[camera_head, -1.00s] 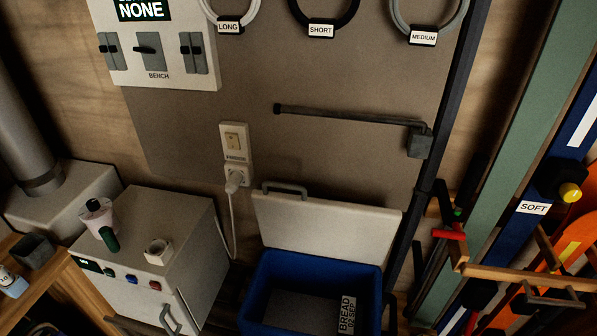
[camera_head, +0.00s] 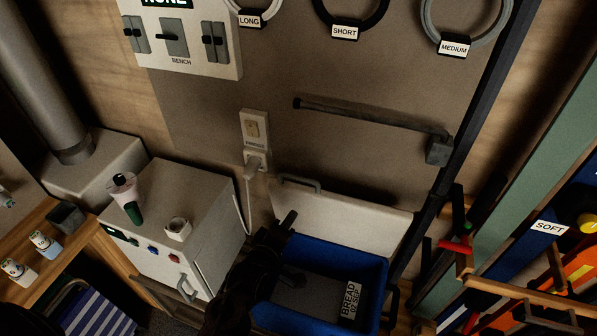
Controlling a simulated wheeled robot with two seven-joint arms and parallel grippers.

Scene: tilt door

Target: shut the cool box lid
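The cool box (camera_head: 372,268) is blue and open at the bottom centre of the head view. Its white lid (camera_head: 345,222) stands raised at the back, leaning by the wall panel, with a grey handle (camera_head: 302,182) on its top edge. A label reading BREAD (camera_head: 350,298) lies inside the box. My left gripper (camera_head: 291,249) is dark and comes up from the bottom, over the box's left edge and in front of the lid's lower left part. Its fingers look spread, with nothing between them. Contact with the lid cannot be told. My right gripper is out of view.
A plug and cable hang from the wall socket (camera_head: 255,160). A dark wall bar (camera_head: 370,117) juts above the lid. Skis and a wooden rack (camera_head: 520,295) stand right.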

